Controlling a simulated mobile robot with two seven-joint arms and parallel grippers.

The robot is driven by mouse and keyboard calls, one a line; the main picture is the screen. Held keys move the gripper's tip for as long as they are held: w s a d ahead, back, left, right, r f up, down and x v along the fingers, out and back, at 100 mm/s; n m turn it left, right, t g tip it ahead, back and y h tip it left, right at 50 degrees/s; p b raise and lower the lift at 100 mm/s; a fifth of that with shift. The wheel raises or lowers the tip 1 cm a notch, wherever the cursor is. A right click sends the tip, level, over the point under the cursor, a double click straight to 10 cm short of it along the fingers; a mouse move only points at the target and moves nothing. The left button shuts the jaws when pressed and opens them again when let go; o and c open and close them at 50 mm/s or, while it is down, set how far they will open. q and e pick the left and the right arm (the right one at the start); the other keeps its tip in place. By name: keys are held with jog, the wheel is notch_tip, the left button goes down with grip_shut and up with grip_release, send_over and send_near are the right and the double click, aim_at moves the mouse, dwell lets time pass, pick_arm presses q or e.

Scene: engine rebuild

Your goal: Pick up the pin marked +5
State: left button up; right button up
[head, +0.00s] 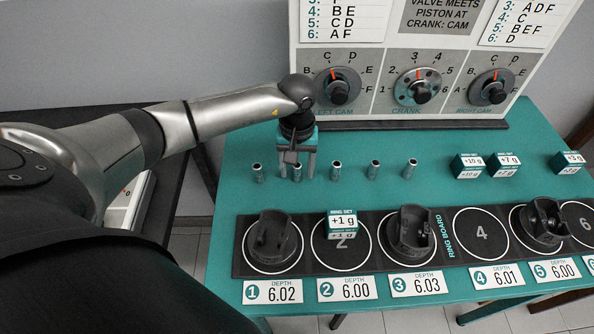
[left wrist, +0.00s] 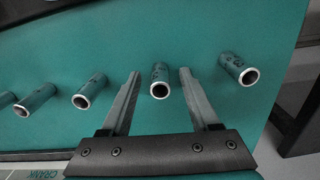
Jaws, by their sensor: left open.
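My left gripper (head: 297,168) is open and points down over the second pin. In the left wrist view this pin (left wrist: 160,81) shows between the fingertips of my left gripper (left wrist: 160,78), with gaps on both sides. Dark marks on the pins are too small to read, so I cannot tell which is +5. My right gripper is out of view.
A black ring board (head: 320,262) with pistons (head: 272,240) and a +1 g box (head: 341,225) lies in front. Small weight boxes (head: 468,166) stand at the right. A panel with dials (head: 418,88) rises behind. Neighbouring pins stand close on both sides of my left gripper.

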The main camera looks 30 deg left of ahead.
pick_arm(q)
jog(key=shift+f, duration=0.25)
grip_shut()
dwell(0.3)
